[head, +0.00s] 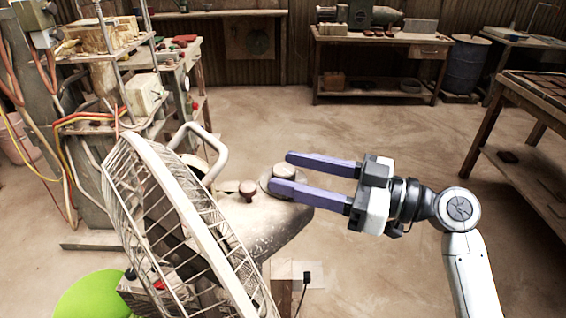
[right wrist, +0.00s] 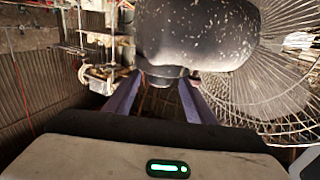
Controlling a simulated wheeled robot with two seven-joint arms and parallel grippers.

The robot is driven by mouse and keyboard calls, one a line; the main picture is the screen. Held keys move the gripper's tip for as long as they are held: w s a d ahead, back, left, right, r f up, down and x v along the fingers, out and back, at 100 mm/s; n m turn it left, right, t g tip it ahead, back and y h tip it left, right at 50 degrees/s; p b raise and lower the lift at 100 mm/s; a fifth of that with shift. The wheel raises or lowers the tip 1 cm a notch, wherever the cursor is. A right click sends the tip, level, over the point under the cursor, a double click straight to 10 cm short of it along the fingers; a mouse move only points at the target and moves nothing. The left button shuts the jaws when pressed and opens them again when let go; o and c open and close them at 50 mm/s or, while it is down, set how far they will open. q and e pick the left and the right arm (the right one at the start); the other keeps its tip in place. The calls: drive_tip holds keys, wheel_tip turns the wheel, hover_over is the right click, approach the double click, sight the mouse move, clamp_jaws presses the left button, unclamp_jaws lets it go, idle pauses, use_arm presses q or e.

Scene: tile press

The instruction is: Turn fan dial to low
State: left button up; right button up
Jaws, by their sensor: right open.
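A large fan with a pale wire cage (head: 185,215) stands left of centre in the head view, and its speckled motor housing (head: 272,222) points right. A round grey-brown dial (head: 284,170) sits at the end of the housing. A smaller reddish-brown knob (head: 248,188) is left of it. My right gripper (head: 281,173) is open, with its two purple fingers on either side of the dial. In the right wrist view the housing (right wrist: 195,30) fills the top, and a dark round part (right wrist: 163,71) shows between the fingertips (right wrist: 161,79). Contact cannot be told. My left gripper is out of view.
A cluttered shelf with cables (head: 110,122) stands behind the fan at left. A wooden workbench (head: 375,38) is at the back, beside a blue barrel (head: 466,66). Another table (head: 535,100) is at right. A bright green round object (head: 92,296) is at lower left. The middle floor is clear.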

drive_tip(key=shift+x, duration=1.25)
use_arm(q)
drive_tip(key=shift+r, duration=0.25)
